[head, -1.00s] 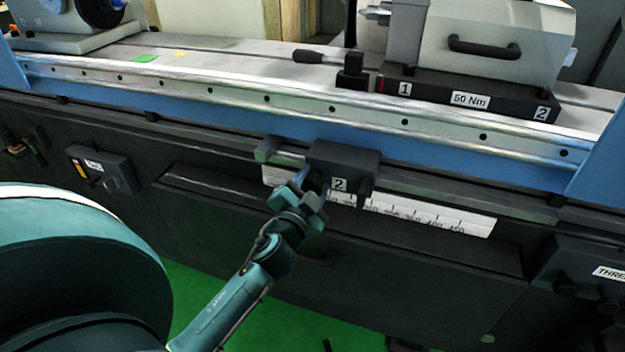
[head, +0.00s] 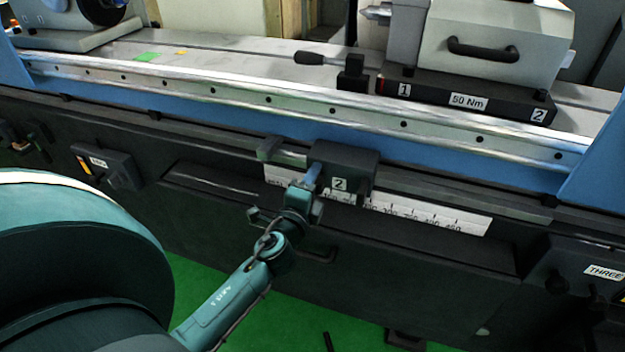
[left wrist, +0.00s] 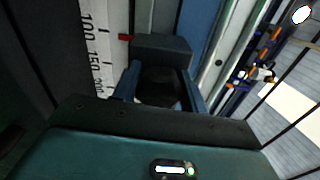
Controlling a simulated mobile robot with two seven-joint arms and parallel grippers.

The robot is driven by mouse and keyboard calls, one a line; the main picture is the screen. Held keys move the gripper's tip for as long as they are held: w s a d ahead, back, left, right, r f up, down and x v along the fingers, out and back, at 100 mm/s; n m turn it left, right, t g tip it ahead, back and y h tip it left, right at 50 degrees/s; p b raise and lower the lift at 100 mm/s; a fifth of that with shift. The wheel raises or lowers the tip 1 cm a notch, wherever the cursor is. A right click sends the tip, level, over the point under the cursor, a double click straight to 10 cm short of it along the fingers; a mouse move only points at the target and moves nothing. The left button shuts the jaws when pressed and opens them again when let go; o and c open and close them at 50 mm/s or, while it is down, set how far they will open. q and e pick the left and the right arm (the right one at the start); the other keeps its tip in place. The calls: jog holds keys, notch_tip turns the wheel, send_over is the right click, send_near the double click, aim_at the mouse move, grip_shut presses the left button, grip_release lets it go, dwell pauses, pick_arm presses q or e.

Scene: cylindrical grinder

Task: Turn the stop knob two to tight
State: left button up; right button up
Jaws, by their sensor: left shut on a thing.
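The stop block with the "2" label (head: 345,165) sits on the rail at the front of the machine, above the white scale (head: 425,216). My left gripper (head: 312,178) is at the left front face of this block. In the left wrist view its two blue fingers stand on either side of a dark round knob (left wrist: 160,88), and it is shut on that knob. The dark stop block (left wrist: 162,48) shows just beyond the fingers. In the head view the knob is hidden by the gripper. My right gripper is not in view.
A grey stop piece (head: 270,148) lies left of the block on the rail. A black lever (head: 310,58) and the tailstock (head: 490,45) stand on the bed above. A box labelled "THREE" (head: 600,272) is at the right.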

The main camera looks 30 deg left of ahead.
pick_arm(q)
jog(key=shift+m, duration=0.6)
jog(key=o, duration=1)
jog(key=b+v, duration=0.3)
jog(key=v, duration=1)
jog(key=shift+d+r, duration=0.1)
